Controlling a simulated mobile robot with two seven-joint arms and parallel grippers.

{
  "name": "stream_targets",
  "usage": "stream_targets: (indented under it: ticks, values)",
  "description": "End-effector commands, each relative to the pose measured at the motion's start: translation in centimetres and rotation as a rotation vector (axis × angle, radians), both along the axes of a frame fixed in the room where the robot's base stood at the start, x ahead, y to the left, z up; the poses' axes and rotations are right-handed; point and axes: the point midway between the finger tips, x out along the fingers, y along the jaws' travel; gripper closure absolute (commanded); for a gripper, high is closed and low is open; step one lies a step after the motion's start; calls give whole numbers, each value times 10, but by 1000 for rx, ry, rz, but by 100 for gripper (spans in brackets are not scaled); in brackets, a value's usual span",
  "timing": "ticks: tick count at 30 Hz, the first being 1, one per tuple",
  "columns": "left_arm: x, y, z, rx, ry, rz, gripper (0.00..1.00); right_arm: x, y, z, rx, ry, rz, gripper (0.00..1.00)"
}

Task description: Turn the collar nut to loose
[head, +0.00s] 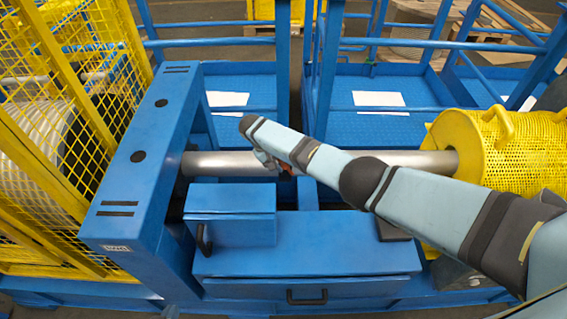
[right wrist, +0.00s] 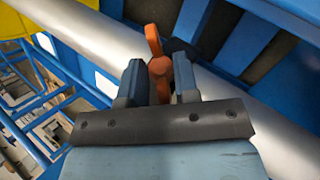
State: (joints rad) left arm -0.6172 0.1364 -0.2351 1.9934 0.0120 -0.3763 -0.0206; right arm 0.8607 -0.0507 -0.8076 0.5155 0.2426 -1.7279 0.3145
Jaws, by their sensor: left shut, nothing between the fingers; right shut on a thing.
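An orange part with lobes (right wrist: 158,72), which looks like the collar nut, sits against the grey steel shaft (head: 220,163). In the right wrist view it stands between the two fingers of my right gripper (right wrist: 159,84), which is shut on it. One lobe sticks up past the fingertips. In the head view my right arm crosses the shaft and hides most of the gripper and the nut. Only a little orange shows beside the wrist. How far the nut is turned cannot be told. My left gripper is in neither view.
A blue upright frame (head: 137,160) stands at the left beside a yellow mesh guard (head: 60,60). A yellow perforated drum (head: 520,150) is at the shaft's right end. A blue box (head: 230,215) and a blue cabinet (head: 310,258) with a handle stand in front.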

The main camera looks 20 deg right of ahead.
Motion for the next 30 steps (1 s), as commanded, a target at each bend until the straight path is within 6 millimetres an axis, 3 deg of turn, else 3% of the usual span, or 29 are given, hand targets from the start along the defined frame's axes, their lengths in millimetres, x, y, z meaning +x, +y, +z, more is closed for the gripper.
stream_targets:
  ticks: [15,30]
  values:
    - [1,0,-9,1,-1,-2,100,-4,4,-6,-253,77,263,95]
    - [2,1,-10,2,-3,-2,100,-4,4,-7,-313,94,327,95]
